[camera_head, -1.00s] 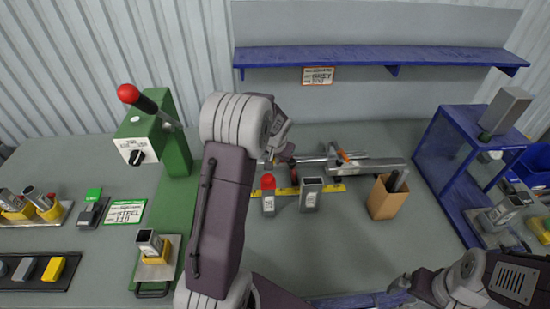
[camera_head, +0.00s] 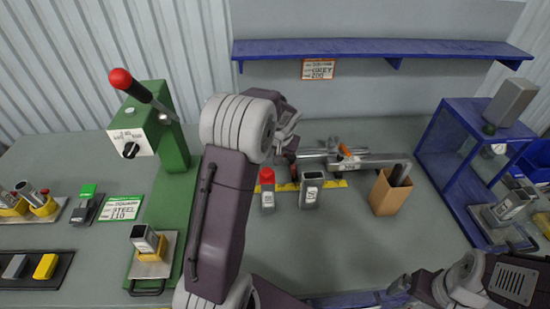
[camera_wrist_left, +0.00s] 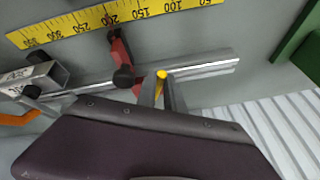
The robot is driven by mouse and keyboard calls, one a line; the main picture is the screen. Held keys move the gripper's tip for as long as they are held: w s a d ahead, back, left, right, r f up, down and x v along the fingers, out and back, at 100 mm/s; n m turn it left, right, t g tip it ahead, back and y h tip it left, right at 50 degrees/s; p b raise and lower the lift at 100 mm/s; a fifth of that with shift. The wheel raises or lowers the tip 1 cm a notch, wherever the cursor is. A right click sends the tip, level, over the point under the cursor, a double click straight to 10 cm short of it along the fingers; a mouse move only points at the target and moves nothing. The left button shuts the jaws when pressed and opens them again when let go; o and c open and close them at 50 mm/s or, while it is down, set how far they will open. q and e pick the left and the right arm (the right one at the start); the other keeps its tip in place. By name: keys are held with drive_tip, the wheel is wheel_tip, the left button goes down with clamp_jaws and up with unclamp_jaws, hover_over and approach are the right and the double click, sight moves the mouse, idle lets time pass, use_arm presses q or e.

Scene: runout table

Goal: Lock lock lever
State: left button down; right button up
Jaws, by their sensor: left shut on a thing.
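My left gripper (camera_wrist_left: 161,92) is at the rail (camera_wrist_left: 205,66) of the bench fixture. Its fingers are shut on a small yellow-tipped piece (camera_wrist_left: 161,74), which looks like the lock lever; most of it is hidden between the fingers. A red bracket with a black knob (camera_wrist_left: 123,77) sits just left of the fingers in the wrist view. In the head view the left gripper (camera_head: 290,140) is behind the red-topped block, and its fingertips are mostly hidden. My right gripper (camera_head: 402,284) is low at the right, away from the fixture; its jaws are unclear.
A yellow ruler (camera_wrist_left: 110,22) runs along the rail. A red-topped block (camera_head: 267,188), a grey square tube (camera_head: 311,190) and a brown box (camera_head: 390,191) stand in front. A green press (camera_head: 165,130) stands left, a blue frame (camera_head: 452,160) right. The front middle of the table is clear.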

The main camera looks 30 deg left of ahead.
use_arm(q)
drive_tip(key=c, duration=1.5)
unclamp_jaws()
drive_tip(key=shift+r, duration=0.1)
drive_tip(key=shift+o, duration=0.2)
drive_tip(key=v, duration=0.9)
drive_tip(key=shift+s, duration=0.1)
